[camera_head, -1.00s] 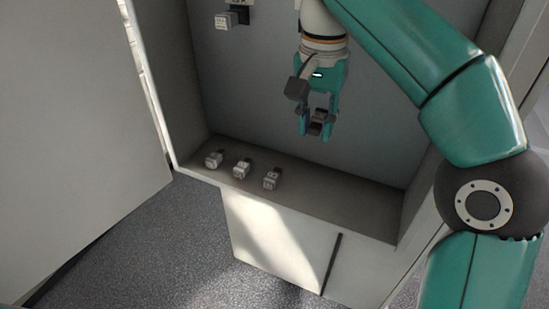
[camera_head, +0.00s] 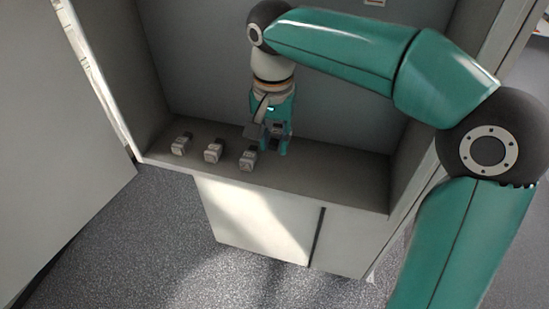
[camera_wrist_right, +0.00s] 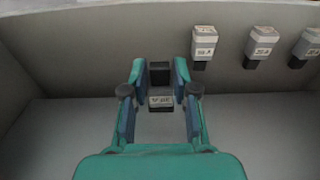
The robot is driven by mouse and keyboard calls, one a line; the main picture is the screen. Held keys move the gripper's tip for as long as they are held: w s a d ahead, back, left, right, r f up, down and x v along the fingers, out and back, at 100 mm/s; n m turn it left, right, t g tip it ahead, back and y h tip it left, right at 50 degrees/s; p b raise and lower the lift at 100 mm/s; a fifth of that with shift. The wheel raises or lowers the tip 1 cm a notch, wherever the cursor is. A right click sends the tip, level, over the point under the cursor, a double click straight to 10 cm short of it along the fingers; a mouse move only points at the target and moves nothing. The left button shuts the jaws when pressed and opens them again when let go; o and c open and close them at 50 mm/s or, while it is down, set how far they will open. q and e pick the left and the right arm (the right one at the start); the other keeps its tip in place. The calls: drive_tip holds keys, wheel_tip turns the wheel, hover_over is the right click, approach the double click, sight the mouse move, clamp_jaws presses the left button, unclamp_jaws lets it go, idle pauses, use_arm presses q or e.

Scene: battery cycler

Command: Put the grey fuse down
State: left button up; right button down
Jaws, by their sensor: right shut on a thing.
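My right gripper (camera_head: 270,142) points down, low over the cabinet shelf, just right of the rightmost standing fuse. It is shut on the grey fuse, which has a dark body and a small labelled grey end. In the right wrist view the fuse (camera_wrist_right: 161,101) sits between the two fingers of the gripper (camera_wrist_right: 160,78). In the head view the fingers mostly hide it. I cannot tell whether it touches the shelf. My left gripper is not in view.
Three similar fuses (camera_head: 181,145), (camera_head: 213,151), (camera_head: 248,158) stand in a row on the shelf (camera_head: 330,182). The shelf right of my gripper is clear. The cabinet's right side wall (camera_head: 412,150) and back wall (camera_head: 190,60) enclose it. An open door stands at left.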

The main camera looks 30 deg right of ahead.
sight(274, 170)
drive_tip(key=shift+w+f, duration=0.15)
drive_tip(key=shift+f, duration=0.65)
wheel_tip(274, 170, down, 3)
drive_tip(key=shift+r, duration=0.1)
drive_tip(key=shift+f, duration=0.45)
drive_tip(key=shift+f, duration=0.1)
drive_tip(key=shift+f+b, duration=0.5)
drive_tip(key=shift+b, duration=0.05)
drive_tip(key=c, duration=0.9)
unclamp_jaws()
